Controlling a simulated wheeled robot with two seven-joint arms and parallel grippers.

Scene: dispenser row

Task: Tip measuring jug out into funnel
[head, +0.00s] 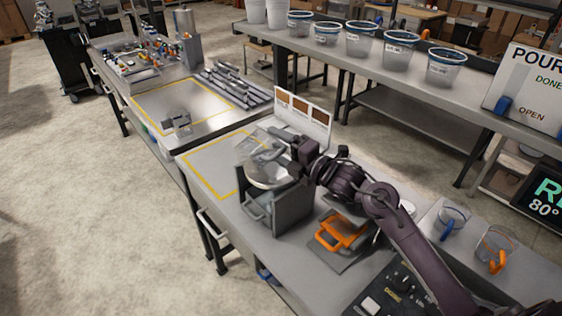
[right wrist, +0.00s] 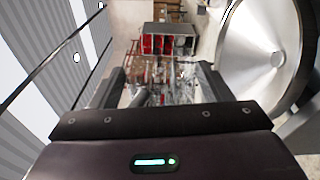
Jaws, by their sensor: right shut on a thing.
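The metal funnel (head: 268,177) sits in the top of a grey box-like stand (head: 290,208); its wide bowl also shows in the right wrist view (right wrist: 268,45). My right gripper (head: 298,151) reaches in from the right, above the funnel. It is shut on the clear measuring jug (head: 258,139), which looks tilted and is held above the funnel. Between the fingers in the right wrist view only a blurred clear, greyish shape shows. I cannot tell whether anything is in the jug or flowing out. My left gripper is not in view.
Jugs with a blue handle (head: 450,220) and an orange handle (head: 495,252) stand at the right. An orange-handled item (head: 340,233) lies beside the stand. A white panel with brown patches (head: 304,118) stands behind. The yellow-outlined area (head: 208,168) at the left is largely clear.

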